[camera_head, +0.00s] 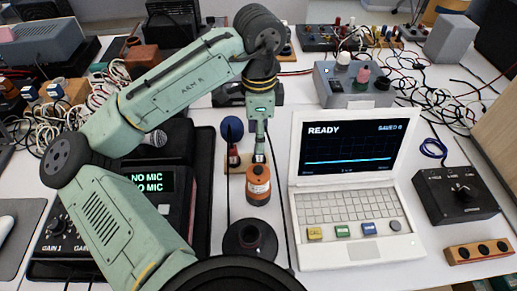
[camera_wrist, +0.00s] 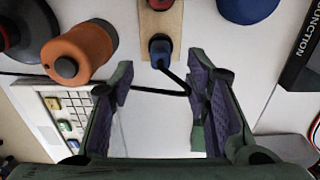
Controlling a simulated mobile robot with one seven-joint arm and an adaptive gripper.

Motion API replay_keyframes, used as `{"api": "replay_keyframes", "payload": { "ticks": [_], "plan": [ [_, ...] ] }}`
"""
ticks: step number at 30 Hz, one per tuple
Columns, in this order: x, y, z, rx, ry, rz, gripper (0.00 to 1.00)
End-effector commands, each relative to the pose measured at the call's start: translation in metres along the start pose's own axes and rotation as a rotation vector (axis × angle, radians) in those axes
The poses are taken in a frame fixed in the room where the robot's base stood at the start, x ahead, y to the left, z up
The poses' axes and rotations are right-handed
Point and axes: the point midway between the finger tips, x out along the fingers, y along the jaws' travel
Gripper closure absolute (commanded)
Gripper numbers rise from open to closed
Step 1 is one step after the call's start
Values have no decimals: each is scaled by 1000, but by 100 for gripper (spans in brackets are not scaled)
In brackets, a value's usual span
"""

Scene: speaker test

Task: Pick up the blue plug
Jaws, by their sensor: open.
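The blue plug (camera_wrist: 160,52) stands in a small wooden board (camera_wrist: 153,25) in the wrist view, with a dark cable beside it. My gripper (camera_wrist: 160,76) is open, with one purple-padded finger on each side; the plug shows just beyond the gap between the tips. Whether a finger touches it I cannot tell. In the head view my gripper (camera_head: 259,150) points down over the board (camera_head: 236,167), where a red plug (camera_head: 233,157) shows; the blue plug is hidden there behind the gripper. The red plug also shows at the top of the wrist view (camera_wrist: 160,4).
An orange cylinder (camera_head: 258,187) stands close to the gripper, with a dark round base (camera_head: 250,240) nearer. A blue ball (camera_head: 232,128) is behind the board. An open laptop (camera_head: 350,215) is to the right, a black mixer (camera_head: 150,180) left. Cables run between them.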

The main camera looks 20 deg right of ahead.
Motion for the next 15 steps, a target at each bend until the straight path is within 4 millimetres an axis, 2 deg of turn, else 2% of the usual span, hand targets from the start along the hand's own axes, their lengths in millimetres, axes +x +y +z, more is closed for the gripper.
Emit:
{"api": "replay_keyframes", "payload": {
  "ticks": [5,15],
  "plan": [
    [12,0,0,-1,1,0,57],
    [57,1,-1,0,0,1,57]
  ]
}}
